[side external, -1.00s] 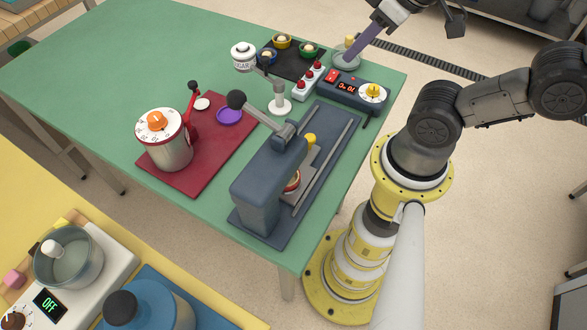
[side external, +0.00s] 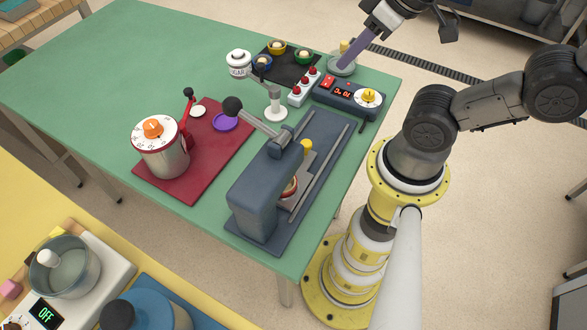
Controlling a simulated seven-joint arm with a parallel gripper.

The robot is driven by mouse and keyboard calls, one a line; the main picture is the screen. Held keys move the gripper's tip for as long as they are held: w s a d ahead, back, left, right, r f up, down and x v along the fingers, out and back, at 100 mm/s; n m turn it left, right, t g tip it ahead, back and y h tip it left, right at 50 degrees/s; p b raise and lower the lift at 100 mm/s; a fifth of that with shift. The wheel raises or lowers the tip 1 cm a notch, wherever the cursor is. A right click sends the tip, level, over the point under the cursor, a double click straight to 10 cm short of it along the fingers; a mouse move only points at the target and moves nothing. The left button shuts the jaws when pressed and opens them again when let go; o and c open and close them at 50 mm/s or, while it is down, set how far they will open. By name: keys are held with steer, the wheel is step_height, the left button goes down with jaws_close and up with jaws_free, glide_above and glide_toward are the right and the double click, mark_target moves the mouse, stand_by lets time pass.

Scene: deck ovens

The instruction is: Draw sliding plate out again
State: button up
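The sliding plate (side external: 292,202) is a metal plate low on the blue-grey press, between the two straight rails. It is mostly hidden by the press head (side external: 262,182), and a round red-rimmed item (side external: 290,187) shows under the head. A yellow knob (side external: 306,146) stands at the plate's far end. The press lever (side external: 255,119) has a dark ball at its end and reaches out to the left. My gripper (side external: 385,15) is at the top edge, beyond the press and apart from it. A purple bar (side external: 356,48) slants down from it towards a round clear dish; its fingers are not clear.
A control box (side external: 348,97) with a red display and a white dial stands behind the press, with a red-button strip (side external: 304,87) beside it. A red mat (side external: 215,150) with a dial-topped pot (side external: 160,150) lies left. The green table (side external: 110,75) is clear at far left.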

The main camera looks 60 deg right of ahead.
steer(key=shift+o, duration=1.2)
steer(key=shift+n, duration=0.3)
steer(key=shift+o, duration=1.2)
steer(key=shift+r+n, duration=0.15)
steer(key=shift+n, duration=0.25)
steer(key=shift+o, duration=1.1)
steer(key=shift+w+a+n+g, duration=0.15)
steer(key=shift+w+n+g, duration=0.2)
steer(key=shift+n, duration=0.35)
steer(key=w+a+f+n+g, duration=0.1)
steer(key=f+n, duration=0.1)
steer(key=f, duration=0.4)
steer(key=w+a+f+n+g, duration=0.2)
steer(key=f, duration=0.5)
steer(key=w+a+f+n+g, duration=0.1)
steer(key=f+n+g, duration=0.1)
steer(key=f, duration=0.5)
steer(key=shift+w+a, duration=0.2)
steer(key=shift+a, duration=0.15)
steer(key=shift+r, duration=0.1)
jaws_close()
